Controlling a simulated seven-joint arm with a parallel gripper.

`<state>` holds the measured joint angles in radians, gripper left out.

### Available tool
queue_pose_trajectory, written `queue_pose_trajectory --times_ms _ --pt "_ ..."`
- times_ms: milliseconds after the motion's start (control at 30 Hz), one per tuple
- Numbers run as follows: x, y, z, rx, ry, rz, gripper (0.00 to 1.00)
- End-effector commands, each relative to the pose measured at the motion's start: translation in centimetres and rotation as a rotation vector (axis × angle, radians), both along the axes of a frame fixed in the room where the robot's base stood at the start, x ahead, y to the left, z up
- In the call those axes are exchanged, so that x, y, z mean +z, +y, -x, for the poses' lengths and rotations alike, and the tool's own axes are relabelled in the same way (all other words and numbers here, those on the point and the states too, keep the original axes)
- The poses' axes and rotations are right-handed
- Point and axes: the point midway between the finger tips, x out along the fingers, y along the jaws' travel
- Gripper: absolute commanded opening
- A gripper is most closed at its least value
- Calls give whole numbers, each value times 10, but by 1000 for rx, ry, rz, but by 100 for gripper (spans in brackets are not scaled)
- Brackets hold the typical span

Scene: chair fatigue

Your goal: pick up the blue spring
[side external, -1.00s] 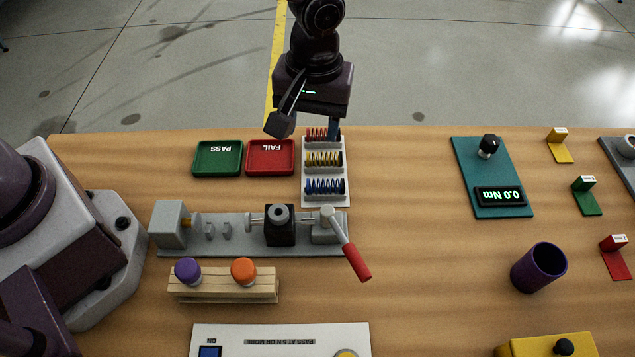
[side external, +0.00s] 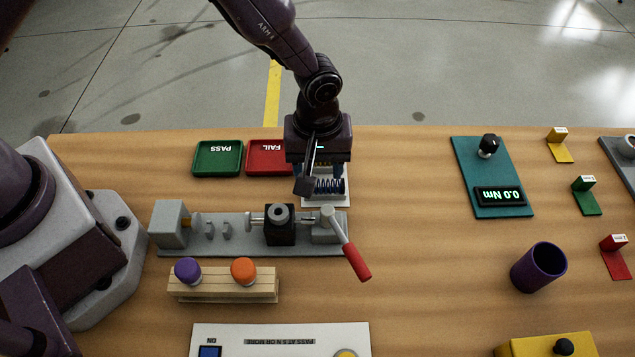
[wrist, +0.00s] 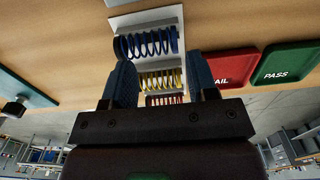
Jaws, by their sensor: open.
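The blue spring (side external: 328,186) lies in the slot of a white rack (side external: 338,203) nearest the side camera. In the wrist view the blue spring (wrist: 146,42) lies across the white rack (wrist: 146,17), ahead of my fingertips. My gripper (side external: 322,168) is above the rack, open and empty. In the wrist view my gripper (wrist: 163,75) has its two blue fingers apart, with the yellow spring (wrist: 160,79) and red spring (wrist: 164,99) showing between them. In the side view the gripper hides the red and yellow springs.
A green PASS tray (side external: 218,158) and a red FAIL tray (side external: 265,157) lie left of the rack. A grey fixture (side external: 237,233) with a red-handled lever (side external: 357,262) stands just nearer the camera. The table between the rack and the teal torque panel (side external: 485,172) is clear.

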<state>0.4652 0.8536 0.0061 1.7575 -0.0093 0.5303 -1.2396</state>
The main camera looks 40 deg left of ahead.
Motion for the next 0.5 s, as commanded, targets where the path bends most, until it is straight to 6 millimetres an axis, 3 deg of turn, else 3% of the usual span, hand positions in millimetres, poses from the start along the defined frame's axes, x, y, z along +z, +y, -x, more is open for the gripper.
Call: queue_pose_trajectory --times_ms 200,467,500 --pt "-28 -1 3 0 1 -1 53" --pt "-30 -2 2 0 -1 0 53" --pt "-30 -2 2 0 -1 0 46"
